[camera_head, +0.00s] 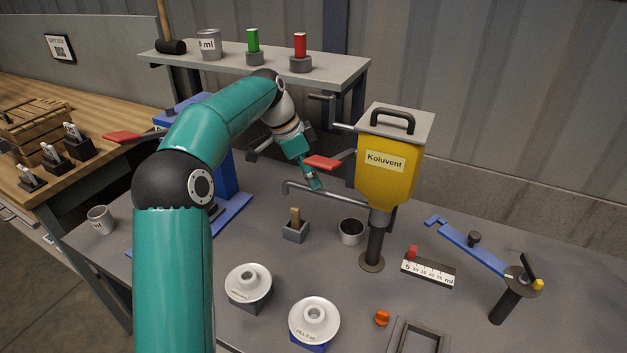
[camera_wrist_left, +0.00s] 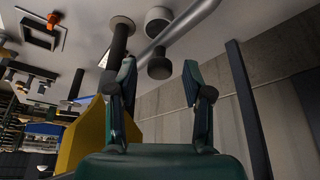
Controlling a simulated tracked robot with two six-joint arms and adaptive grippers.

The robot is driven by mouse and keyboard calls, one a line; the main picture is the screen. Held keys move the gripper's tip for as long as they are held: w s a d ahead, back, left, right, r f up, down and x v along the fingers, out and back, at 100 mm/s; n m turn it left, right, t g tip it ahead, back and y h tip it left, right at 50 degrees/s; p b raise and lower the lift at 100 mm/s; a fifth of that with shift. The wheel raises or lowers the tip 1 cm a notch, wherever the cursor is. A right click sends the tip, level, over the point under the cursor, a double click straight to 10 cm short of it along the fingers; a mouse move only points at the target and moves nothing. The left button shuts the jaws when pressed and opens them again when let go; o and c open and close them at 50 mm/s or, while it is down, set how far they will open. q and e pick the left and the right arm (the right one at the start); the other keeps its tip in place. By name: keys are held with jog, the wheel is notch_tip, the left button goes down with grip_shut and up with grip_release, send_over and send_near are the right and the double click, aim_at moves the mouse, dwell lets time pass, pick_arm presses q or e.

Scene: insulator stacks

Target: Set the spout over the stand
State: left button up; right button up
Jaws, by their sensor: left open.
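The spout (camera_head: 335,195) is a thin grey pipe running left from the yellow Koluvent hopper (camera_head: 387,175), with its tip bent down at the left end. My left gripper (camera_head: 314,184) is open, close to the pipe's middle; I cannot tell if it touches. In the left wrist view the open fingers (camera_wrist_left: 160,85) have nothing between them that I can see gripped, and a grey pipe (camera_wrist_left: 185,28) passes beyond them. Two white ringed pieces stand at the front, on a grey stand (camera_head: 250,303) and a blue stand (camera_head: 307,346). Which stand is meant is unclear. My right gripper is out of view.
A dark-filled cup (camera_head: 352,232) and a grey block with a wooden piece (camera_head: 295,230) lie below the spout. A red-handled lever (camera_head: 322,162) is just above the gripper. A blue arm (camera_head: 470,250) and ruler block (camera_head: 428,273) are right. A shelf (camera_head: 345,72) stands behind.

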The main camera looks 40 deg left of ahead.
pick_arm(q)
jog(key=shift+x, duration=0.8)
jog(key=shift+c, duration=0.4)
grip_shut()
